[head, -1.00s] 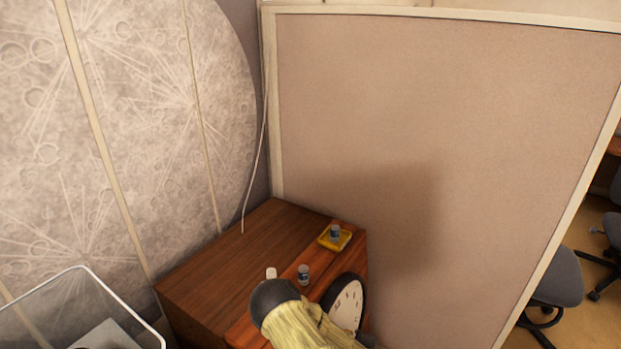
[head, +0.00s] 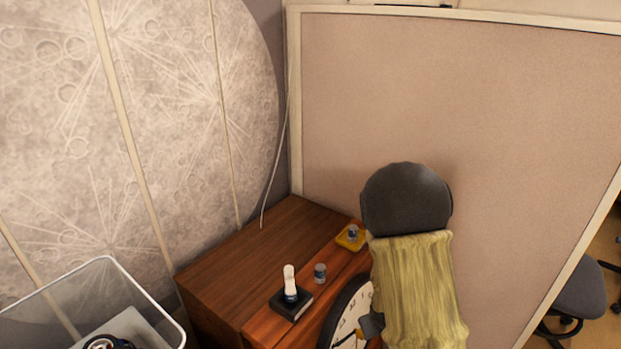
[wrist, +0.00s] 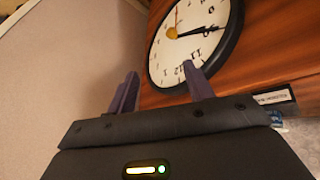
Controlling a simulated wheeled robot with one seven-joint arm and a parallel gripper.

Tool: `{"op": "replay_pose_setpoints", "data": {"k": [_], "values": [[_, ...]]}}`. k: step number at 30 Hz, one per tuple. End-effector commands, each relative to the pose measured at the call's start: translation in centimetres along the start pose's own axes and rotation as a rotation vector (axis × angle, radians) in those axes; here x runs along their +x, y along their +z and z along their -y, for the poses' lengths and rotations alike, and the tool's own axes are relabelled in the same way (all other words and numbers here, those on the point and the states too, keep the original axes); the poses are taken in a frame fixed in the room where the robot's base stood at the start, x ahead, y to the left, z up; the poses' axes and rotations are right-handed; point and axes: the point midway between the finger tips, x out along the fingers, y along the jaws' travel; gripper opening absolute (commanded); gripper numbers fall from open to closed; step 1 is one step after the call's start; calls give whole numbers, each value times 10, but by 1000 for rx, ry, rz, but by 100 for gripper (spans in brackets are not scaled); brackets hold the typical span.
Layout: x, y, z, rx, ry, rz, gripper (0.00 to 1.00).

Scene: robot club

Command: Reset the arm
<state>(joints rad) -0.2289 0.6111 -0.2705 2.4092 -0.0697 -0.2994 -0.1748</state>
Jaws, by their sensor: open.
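My arm, in a yellow sleeve with a dark grey rounded joint, rises at the right of the wooden cabinet in the head view, in front of the beige partition. My gripper (wrist: 160,92) shows in the wrist view with its two dark fingers apart and nothing between them. It is close to the wooden cabinet front and the clock (wrist: 193,38). In the head view the gripper itself is hidden or out of the picture.
The wooden cabinet (head: 255,245) bears a yellow tray (head: 343,241) with a small can (head: 353,232), another can (head: 320,273), and a white-topped item (head: 289,283) on a black block (head: 280,305). The clock also shows in the head view (head: 350,318). A clear bin (head: 60,285) stands left; the partition (head: 520,150) is right.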

Motion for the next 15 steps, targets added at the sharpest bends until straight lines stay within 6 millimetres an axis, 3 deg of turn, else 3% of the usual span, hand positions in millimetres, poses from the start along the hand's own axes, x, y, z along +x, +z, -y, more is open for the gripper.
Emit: {"op": "replay_pose_setpoints", "data": {"k": [1, 8, 15], "values": [[-17, -1, -1, 34, -15, 6, 52], [-85, 10, 3, 163, -83, 72, 52], [-154, 33, 10, 259, -132, 142, 52]]}}
